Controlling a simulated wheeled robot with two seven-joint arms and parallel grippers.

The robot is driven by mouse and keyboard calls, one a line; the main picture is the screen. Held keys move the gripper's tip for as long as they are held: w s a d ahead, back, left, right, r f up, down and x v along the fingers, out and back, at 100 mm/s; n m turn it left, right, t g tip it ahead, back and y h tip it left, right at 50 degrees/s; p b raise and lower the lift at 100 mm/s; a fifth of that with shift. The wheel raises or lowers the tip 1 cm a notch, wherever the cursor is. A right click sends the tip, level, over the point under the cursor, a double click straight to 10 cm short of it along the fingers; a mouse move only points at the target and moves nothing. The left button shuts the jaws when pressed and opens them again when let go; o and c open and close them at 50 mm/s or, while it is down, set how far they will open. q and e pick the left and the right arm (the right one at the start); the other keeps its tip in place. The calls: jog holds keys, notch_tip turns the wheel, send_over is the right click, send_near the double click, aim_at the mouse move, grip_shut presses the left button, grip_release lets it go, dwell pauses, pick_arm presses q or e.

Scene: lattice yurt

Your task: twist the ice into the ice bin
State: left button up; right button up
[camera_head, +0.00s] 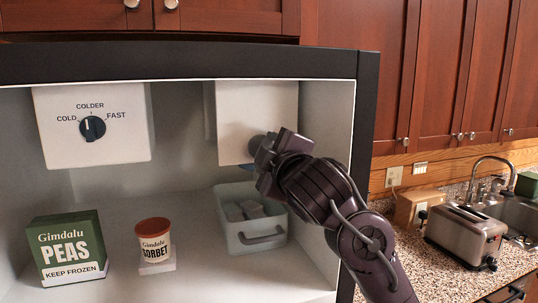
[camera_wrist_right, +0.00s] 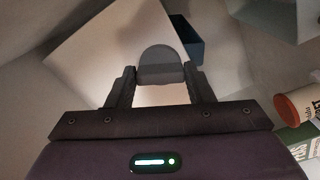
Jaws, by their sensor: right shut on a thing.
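A white housing (camera_head: 255,108) hangs in the upper right of the open freezer. My right gripper (camera_head: 262,150) reaches in from the right at its front face. In the right wrist view, my right gripper (camera_wrist_right: 160,85) is shut on a grey rounded knob (camera_wrist_right: 160,62) in front of a pale panel (camera_wrist_right: 105,55). The grey ice bin (camera_head: 258,238) stands on the freezer floor below the housing, with its handle facing front. A few greyish pieces (camera_head: 250,210) lie in it; my arm covers part of its right side. My left gripper is not in view.
A dial box (camera_head: 92,125) hangs at the upper left. A green peas box (camera_head: 70,247) and a sorbet tub (camera_head: 154,242) stand on the freezer floor left of the bin. The freezer's dark right frame (camera_head: 364,110) is close to my arm.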

jog(key=shift+m, duration=0.7)
jog(key=o, duration=1)
jog(key=shift+s, duration=0.1)
jog(key=b+v, duration=0.2)
jog(key=v, duration=0.5)
jog(key=shift+s+b, duration=0.25)
jog(key=shift+b, duration=0.1)
jog(key=shift+d, duration=0.1)
